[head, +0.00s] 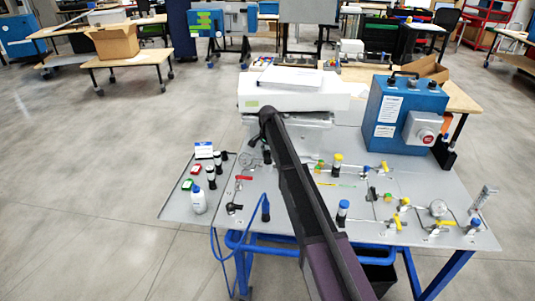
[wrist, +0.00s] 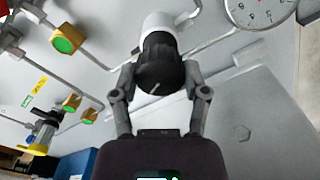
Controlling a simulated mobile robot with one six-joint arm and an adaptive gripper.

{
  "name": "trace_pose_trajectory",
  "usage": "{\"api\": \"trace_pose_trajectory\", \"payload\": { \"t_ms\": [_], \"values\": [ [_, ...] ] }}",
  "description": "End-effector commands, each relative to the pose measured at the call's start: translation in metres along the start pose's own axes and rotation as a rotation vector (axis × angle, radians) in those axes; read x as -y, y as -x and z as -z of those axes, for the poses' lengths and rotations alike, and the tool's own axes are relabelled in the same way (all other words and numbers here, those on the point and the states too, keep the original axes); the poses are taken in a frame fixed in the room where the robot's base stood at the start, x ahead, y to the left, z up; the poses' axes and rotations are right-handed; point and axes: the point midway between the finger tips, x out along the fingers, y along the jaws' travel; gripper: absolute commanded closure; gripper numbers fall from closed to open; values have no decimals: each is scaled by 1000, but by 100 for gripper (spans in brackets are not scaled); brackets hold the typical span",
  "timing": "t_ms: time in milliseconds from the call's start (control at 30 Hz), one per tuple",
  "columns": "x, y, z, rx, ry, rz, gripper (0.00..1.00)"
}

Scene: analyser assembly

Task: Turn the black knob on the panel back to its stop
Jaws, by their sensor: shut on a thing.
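The black knob (wrist: 160,66) shows in the middle of the wrist view, with a white line on its face and a white body behind it. My gripper (wrist: 160,80) is shut on the knob, with one finger on each side of it. The knob sits in front of the light grey panel (wrist: 240,105). In the head view the panel (head: 275,215) lies under my dark arm, which hides part of it. I cannot make out my fingers or the held knob in the head view.
Pipes and green-and-orange fittings (wrist: 68,39) lie left of the knob, with a round gauge (wrist: 262,8) at upper right. In the head view, a blue box with a red button (head: 405,115) stands behind, and a white bottle (head: 198,200) stands at left.

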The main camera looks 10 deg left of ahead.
Motion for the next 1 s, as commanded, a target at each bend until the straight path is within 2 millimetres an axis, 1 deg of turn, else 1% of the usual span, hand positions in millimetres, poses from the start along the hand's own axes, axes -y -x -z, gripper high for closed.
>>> {"api": "trace_pose_trajectory", "payload": {
  "t_ms": [1000],
  "values": [
    [-1,0,0,2,952,-2,89]
  ]
}}
